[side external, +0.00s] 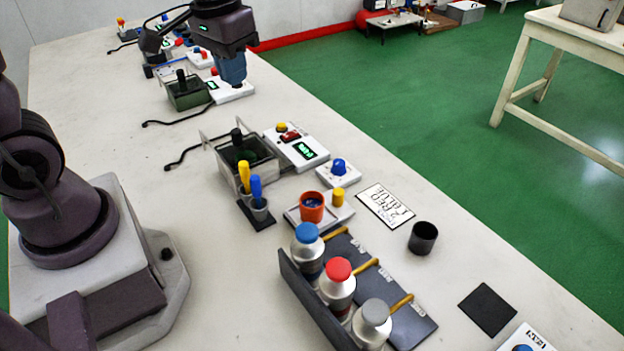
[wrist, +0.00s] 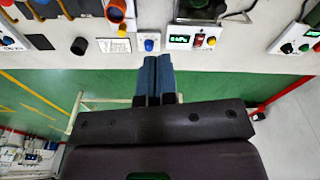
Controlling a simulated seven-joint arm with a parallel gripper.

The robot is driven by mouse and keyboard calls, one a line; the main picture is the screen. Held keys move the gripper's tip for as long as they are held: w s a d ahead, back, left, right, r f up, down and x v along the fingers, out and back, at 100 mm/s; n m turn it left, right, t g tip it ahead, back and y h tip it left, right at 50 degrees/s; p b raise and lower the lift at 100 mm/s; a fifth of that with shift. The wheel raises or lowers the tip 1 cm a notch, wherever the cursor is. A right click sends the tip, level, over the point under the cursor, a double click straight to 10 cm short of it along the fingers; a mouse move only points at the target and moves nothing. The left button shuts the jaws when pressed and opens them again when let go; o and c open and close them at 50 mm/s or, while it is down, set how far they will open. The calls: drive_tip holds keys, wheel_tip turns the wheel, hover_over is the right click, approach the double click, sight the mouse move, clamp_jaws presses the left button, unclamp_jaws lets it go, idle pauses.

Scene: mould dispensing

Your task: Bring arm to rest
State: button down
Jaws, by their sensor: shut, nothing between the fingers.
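My gripper (side external: 235,82) is at the top of the side external view, pointing down, with its blue fingers in line with a white box (side external: 230,93) at the back of the bench. I cannot tell its height above the bench there. In the wrist view my gripper (wrist: 151,60) shows its two blue fingers together, with nothing between them. Their tips appear just below a blue knob (wrist: 149,45) at the bench edge. My arm's upper links run out of the side external view.
The bench (side external: 130,130) holds a rack with several bottles (side external: 338,287), an orange cup (side external: 312,207), a black cup (side external: 423,237), a glass-walled tank (side external: 236,158), a controller box (side external: 298,148) and a card (side external: 385,206). Green floor (side external: 400,110) lies beyond the bench edge.

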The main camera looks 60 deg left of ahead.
drive_tip(key=s+d+r+m+t, duration=0.1)
drive_tip(key=s+d+r+t, duration=0.1)
drive_tip(key=s+r, duration=0.1)
drive_tip(key=s+d+r+m+t, duration=0.1)
drive_tip(key=s+d+r+t, duration=0.1)
drive_tip(key=s, duration=0.4)
wheel_tip(320, 180, up, 2)
drive_tip(key=shift+s+d+r, duration=0.1)
drive_tip(key=shift+s+d, duration=0.2)
drive_tip(key=shift+d, duration=0.45)
drive_tip(key=w+a+f+n+g, duration=0.1)
drive_tip(key=w+a+f+n, duration=0.5)
drive_tip(key=w, duration=0.3)
drive_tip(key=w+a+f+n+g, duration=0.2)
drive_tip(key=w+a+f+n, duration=0.3)
drive_tip(key=w, duration=0.4)
drive_tip(key=w+a+f+n+g, duration=0.2)
drive_tip(key=w+a+f+n, duration=0.4)
drive_tip(key=w, duration=0.3)
drive_tip(key=shift+w+a+f+n, duration=0.3)
drive_tip(key=shift+w+a, duration=0.1)
drive_tip(key=shift+a, duration=0.25)
